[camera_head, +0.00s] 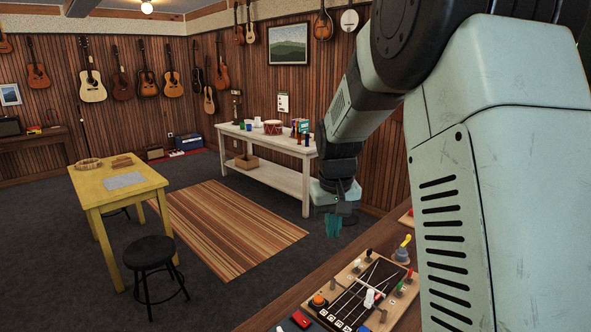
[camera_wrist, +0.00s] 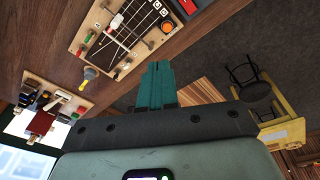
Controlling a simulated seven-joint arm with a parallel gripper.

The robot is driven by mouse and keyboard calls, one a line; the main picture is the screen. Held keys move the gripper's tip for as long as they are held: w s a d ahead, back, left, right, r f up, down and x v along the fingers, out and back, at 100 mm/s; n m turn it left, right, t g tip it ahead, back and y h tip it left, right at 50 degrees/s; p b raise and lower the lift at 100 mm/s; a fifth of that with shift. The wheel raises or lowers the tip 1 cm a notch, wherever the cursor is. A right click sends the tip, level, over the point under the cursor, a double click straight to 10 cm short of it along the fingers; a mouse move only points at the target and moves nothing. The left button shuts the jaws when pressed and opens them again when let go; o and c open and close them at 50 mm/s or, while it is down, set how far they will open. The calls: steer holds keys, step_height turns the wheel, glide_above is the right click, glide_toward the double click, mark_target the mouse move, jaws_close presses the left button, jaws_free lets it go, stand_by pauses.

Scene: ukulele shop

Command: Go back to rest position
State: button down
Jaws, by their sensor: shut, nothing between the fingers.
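My gripper (camera_head: 334,222) hangs at the end of my arm, pointing down, beyond the far edge of the wooden bench and over the dark floor in the head view. Its teal fingers (camera_wrist: 158,80) are together and empty in the wrist view. A wooden board (camera_head: 362,291) with dark strips, strings, knobs and small switches lies on the bench below and to the right of the gripper. The same board shows in the wrist view (camera_wrist: 100,38), apart from the fingers. My arm covers the right part of the head view.
The wooden bench (camera_head: 290,296) runs along the lower right. A second small board (camera_wrist: 42,95) shows in the wrist view. A yellow table (camera_head: 148,180) and a black stool (camera_head: 150,253) stand left. A white table (camera_head: 290,148) stands behind. Striped rug (camera_head: 225,230) lies between.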

steer(key=s+d+r+m+t, duration=0.1)
steer(key=s+r, duration=0.6)
steer(key=s, duration=0.3)
steer(key=s+d+r+t, duration=0.1)
steer(key=s+r+t, duration=0.1)
steer(key=s+r, duration=0.7)
steer(key=s+f+m, duration=0.1)
steer(key=s+f, duration=0.1)
steer(key=s, duration=0.9)
steer(key=shift+s+d+f+t, duration=0.15)
steer(key=shift+d+f+t, duration=0.05)
steer(key=shift+d+t, duration=0.25)
